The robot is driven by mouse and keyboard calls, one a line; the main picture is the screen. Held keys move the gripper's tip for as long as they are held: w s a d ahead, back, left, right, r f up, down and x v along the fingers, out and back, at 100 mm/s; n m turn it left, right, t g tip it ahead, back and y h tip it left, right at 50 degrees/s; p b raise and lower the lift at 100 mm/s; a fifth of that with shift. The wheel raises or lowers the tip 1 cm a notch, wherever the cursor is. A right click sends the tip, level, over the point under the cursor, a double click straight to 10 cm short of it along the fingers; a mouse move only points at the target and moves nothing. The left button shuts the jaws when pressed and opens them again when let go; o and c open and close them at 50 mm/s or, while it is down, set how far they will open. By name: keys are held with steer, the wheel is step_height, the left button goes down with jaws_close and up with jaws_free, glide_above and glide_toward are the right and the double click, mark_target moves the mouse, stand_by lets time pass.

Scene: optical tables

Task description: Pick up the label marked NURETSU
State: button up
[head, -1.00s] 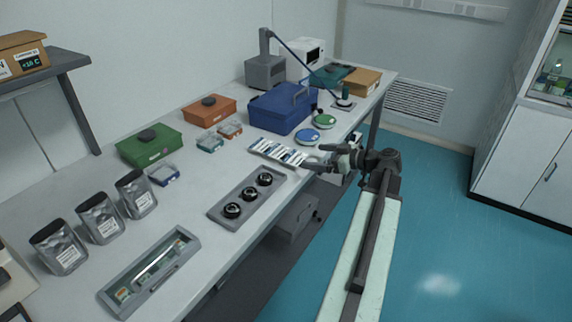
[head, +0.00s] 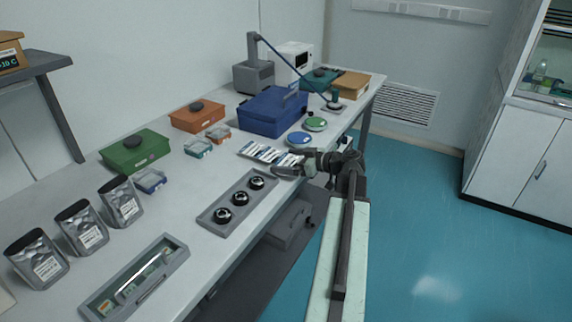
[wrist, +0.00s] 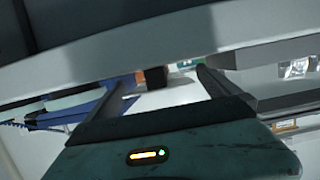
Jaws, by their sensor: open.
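A row of white and blue labels lies in a flat holder (head: 262,152) near the front edge of the bench. The lettering is too small to read, so I cannot tell which label is marked NURETSU. My gripper (head: 285,162) is open at the right end of this row, its fingers pointing left and partly covering that end. I cannot tell whether it touches a label. In the wrist view the two dark fingers (wrist: 157,88) are apart, with nothing clearly held between them. No label can be made out for certain there.
A grey tray (head: 208,216) with three black round parts lies nearer. A blue toolbox (head: 272,112) stands behind the labels. Blue (head: 298,139) and green (head: 315,124) discs lie to the right of the labels. Open floor (head: 420,240) lies right of the bench (head: 180,175).

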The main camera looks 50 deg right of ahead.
steer(key=c, duration=1.4)
steer(key=shift+o, duration=0.2)
